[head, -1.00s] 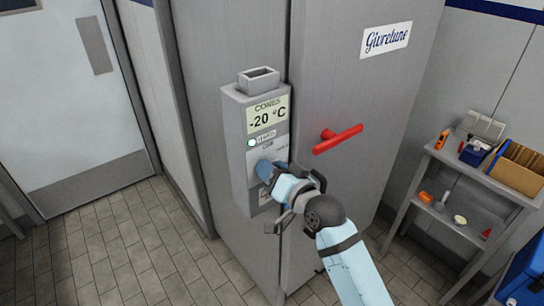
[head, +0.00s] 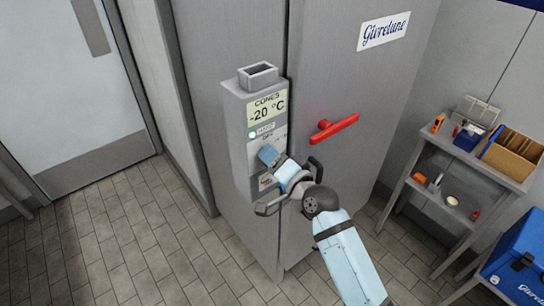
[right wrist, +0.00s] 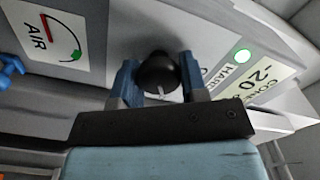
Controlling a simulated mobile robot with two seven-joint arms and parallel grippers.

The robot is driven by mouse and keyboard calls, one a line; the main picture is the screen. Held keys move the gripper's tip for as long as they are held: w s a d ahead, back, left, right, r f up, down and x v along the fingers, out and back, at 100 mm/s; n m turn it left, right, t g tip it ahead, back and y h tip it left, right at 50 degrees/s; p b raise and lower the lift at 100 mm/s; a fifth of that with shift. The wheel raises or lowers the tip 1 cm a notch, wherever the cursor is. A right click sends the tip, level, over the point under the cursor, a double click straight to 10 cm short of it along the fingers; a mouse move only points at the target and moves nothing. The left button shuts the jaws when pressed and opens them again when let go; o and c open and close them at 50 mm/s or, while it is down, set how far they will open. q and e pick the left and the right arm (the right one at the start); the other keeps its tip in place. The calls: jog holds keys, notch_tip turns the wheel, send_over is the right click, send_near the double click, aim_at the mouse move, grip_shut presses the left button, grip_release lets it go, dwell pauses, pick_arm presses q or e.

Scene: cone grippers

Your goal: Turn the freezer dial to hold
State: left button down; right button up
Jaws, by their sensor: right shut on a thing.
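The freezer's grey control box (head: 238,125) carries a display (head: 267,107) reading "CONES -20 °C". A lit green lamp (right wrist: 242,56) sits below the display, beside a label starting "HARD". The dial (right wrist: 159,72) is a black knob with a small pale mark on the side toward my gripper. My right gripper (head: 268,156) is shut on the dial, with one blue finger on each side of it in the right wrist view. In the head view the fingers hide the dial. I cannot tell which label its pointer faces. My left gripper is not in view.
A red handle (head: 334,128) is on the freezer door (head: 365,80), right of the box. An AIR gauge (right wrist: 48,35) is on the box front. A shelf unit (head: 470,165) with small items and a blue case (head: 520,255) stand at right. The floor at left is clear.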

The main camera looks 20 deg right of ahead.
jog(key=o, duration=0.9)
jog(key=b+v, duration=0.2)
jog(key=v, duration=1.2)
jog(key=shift+b, duration=0.35)
